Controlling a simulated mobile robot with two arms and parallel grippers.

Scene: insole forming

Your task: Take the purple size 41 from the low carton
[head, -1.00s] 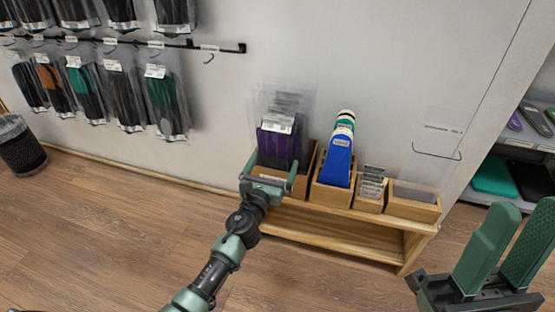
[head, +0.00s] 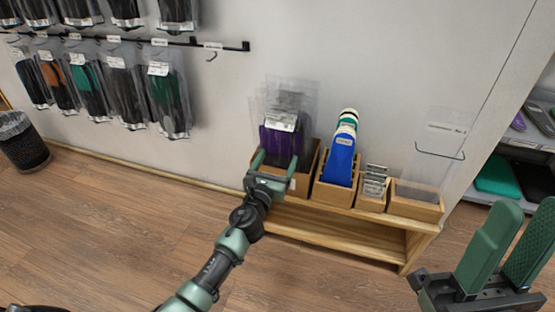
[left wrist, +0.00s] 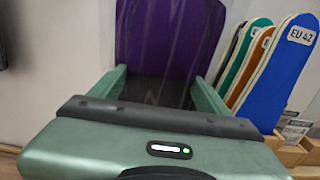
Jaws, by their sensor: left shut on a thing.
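The purple insole pack (head: 270,141), in a clear sleeve with a white label, stands upright in the wooden carton (head: 301,185) at the left end of the low bench. My left gripper (head: 276,160) is at the carton's front and is shut on the purple pack. In the left wrist view the purple insole (left wrist: 165,40) rises between the fingers of the left gripper (left wrist: 158,85). Its size marking is not readable. My right gripper (head: 510,235) is open and empty at the lower right, away from the bench.
Blue and other coloured sizing insoles (head: 341,160) stand in a holder right of the carton, beside a small card box (head: 374,188) and another wooden box (head: 415,205). The wall is behind. Hanging packs (head: 165,100) and a bin (head: 22,143) are at left. Floor in front is clear.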

